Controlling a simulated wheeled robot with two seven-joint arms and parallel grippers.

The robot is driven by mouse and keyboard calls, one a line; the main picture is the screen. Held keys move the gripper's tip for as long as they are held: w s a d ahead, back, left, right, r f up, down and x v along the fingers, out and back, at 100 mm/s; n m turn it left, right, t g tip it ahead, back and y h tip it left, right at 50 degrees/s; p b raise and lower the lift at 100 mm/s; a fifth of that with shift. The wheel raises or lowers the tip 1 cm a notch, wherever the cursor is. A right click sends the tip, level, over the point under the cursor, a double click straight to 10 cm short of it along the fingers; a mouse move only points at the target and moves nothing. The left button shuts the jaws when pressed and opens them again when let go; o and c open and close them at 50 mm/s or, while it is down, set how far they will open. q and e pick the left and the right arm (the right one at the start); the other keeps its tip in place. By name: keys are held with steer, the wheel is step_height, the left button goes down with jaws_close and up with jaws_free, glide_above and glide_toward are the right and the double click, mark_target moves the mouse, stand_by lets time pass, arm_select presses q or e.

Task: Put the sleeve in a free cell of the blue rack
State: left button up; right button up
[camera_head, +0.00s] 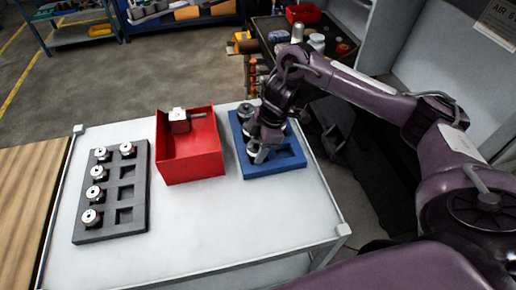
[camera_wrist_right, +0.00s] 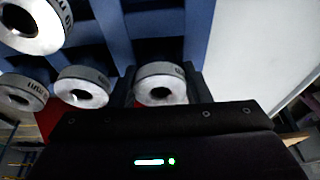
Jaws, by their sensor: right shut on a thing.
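The blue rack (camera_head: 293,164) lies at the right end of the white table, with open cells showing at its front right. My right gripper (camera_head: 262,146) is over the rack, pointing down, shut on a grey metal sleeve (camera_head: 258,156). In the right wrist view the held sleeve (camera_wrist_right: 160,84) is a pale ring with a dark bore between the dark fingers. Other sleeves (camera_wrist_right: 82,86) show beside it and at upper left, by the blue rack (camera_wrist_right: 200,25). I cannot tell whether the held sleeve is inside a cell or just above one. My left gripper is out of view.
A red bin (camera_head: 192,160) left of the rack holds a white block with a grey shaft (camera_head: 180,120). A dark grey rack (camera_head: 127,217) with several round parts and empty pockets lies farther left. The table front (camera_head: 220,225) is clear. A dark cart stands behind.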

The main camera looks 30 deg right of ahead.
stand_by(0.3)
steer(key=o, duration=1.3)
steer(key=shift+f, duration=0.15)
steer(key=p+v, duration=0.3)
steer(key=v, duration=0.9)
